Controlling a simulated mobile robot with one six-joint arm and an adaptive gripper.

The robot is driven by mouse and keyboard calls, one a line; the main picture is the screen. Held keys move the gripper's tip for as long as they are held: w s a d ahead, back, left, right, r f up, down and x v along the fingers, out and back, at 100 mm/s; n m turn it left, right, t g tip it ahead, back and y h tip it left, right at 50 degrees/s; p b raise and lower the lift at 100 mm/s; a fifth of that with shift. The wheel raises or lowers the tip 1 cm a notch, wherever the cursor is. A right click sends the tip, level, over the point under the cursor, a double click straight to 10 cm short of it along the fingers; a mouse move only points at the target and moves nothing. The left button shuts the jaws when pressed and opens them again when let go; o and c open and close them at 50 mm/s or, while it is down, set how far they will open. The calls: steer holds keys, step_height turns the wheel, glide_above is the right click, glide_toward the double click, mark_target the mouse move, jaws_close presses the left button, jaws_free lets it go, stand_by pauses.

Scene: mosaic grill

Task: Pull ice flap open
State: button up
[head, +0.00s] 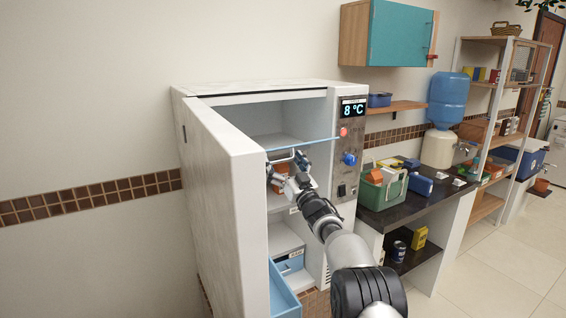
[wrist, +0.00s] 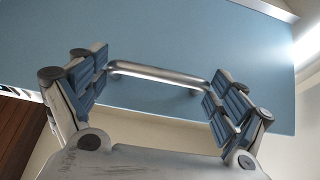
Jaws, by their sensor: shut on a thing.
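The ice flap (head: 318,142) is a blue panel in the upper part of the open white fridge. In the head view it shows as a thin, nearly level strip, seen almost edge-on, with the compartment visible above it. In the wrist view the flap (wrist: 170,35) fills the upper middle and carries a metal bar handle (wrist: 160,75). My gripper (head: 290,163) is at the flap, just under its strip. In the wrist view my gripper (wrist: 158,75) has its fingers at the two ends of the handle, shut on it lengthwise.
The fridge door (head: 225,195) stands open to the left of my arm. The control panel (head: 350,150) with knobs is close on the right. A lower blue drawer (head: 284,298) juts out below. A counter with a green crate (head: 382,190) stands further right.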

steer(key=shift+w+a+f, duration=0.1)
steer(key=shift+a+f, duration=0.05)
steer(key=shift+f, duration=0.3)
steer(key=o, duration=1.1)
steer(key=shift+f, duration=0.1)
steer(key=shift+o, duration=0.7)
steer(key=shift+w+a+f, duration=0.2)
steer(key=shift+w+a, duration=0.05)
steer(key=shift+w, duration=0.25)
steer(key=shift+s+d+r, duration=0.2)
steer(key=shift+s+r, duration=0.1)
steer(key=shift+r, duration=0.05)
steer(key=shift+w+f, duration=0.1)
steer(key=v, duration=1.2)
